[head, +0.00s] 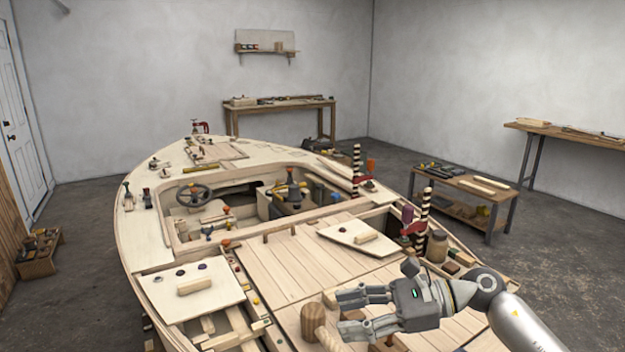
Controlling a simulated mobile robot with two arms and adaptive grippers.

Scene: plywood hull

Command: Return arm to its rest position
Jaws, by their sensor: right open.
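My right arm comes in from the lower right, and its gripper (352,312) is open with its fingers pointing left. It is above the deck planks of the plywood hull (290,268), near the hull's rear right part. A wooden mallet-like piece (315,322) stands close to the left of the fingertips. Whether the fingertips touch the wooden piece cannot be told. My left gripper does not show.
A loose panel with a wooden handle (360,237) lies on the deck behind the gripper. Striped posts (424,208), red clamps and a jar (437,246) stand along the right edge. Another handled panel (190,290) is at left. A low workbench (465,185) stands beyond the hull.

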